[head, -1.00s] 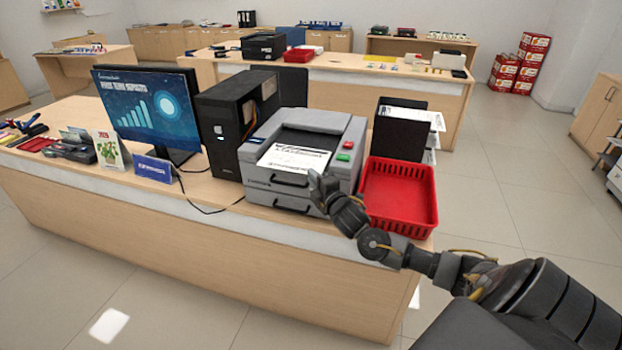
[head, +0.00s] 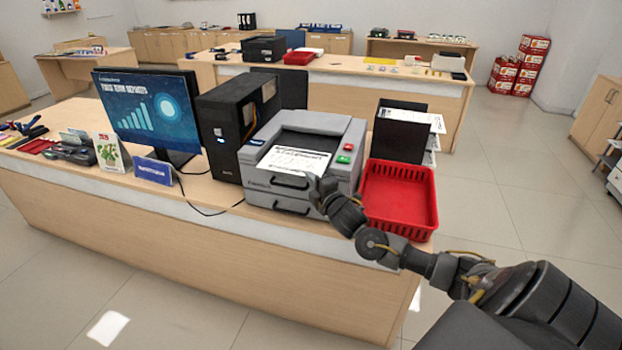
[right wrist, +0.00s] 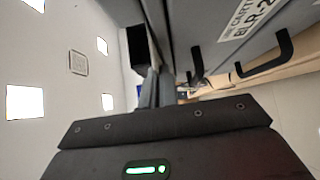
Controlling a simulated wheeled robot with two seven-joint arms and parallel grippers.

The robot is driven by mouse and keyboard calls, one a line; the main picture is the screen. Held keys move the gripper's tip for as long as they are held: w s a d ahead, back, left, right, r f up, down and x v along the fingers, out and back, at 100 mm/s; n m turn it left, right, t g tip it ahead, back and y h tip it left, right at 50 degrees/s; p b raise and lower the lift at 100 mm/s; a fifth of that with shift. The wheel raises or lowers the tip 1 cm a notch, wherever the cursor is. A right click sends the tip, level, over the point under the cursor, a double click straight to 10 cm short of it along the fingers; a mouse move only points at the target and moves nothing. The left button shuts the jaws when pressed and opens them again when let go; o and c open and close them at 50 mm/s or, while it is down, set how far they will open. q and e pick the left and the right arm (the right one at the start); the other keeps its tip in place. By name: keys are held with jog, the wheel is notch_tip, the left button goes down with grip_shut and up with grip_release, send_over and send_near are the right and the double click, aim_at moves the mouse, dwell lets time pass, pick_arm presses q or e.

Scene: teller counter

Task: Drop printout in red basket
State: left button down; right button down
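The white printout (head: 295,161) lies in the top tray of the grey printer (head: 335,130), its near edge toward the printer's front. My right gripper (head: 319,184) is at the printer's front right, close to the printout's near right corner; I cannot tell if it touches. In the right wrist view the two fingers of my right gripper (right wrist: 157,88) lie close together with no paper visible between them. The printer front with its dark handles (right wrist: 270,58) shows beside them. The red basket (head: 398,231) stands right of the printer and looks empty. My left gripper is out of view.
A black file holder (head: 399,137) with papers stands behind the basket. A black computer tower (head: 222,140) and a monitor (head: 150,108) stand left of the printer. The counter (head: 190,260) ends just past the basket. My right forearm passes in front of the basket's near side.

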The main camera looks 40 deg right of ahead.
jog(key=shift+r, duration=0.1)
notch_tip(320, 180, up, 3)
jog(key=p, duration=0.2)
jog(key=shift+f+p, duration=0.2)
jog(key=shift+p, duration=0.2)
jog(key=s+a+r+p, duration=0.1)
jog(key=s+r+p, duration=0.1)
jog(key=s+p, duration=0.3)
jog(key=s+a+r+p, duration=0.1)
jog(key=s+r+p, duration=0.1)
jog(key=s+p, duration=0.3)
jog(key=s, duration=0.3)
jog(key=shift+s+a+r, duration=0.25)
jog(key=shift+s+r, duration=0.1)
jog(key=shift+s, duration=0.05)
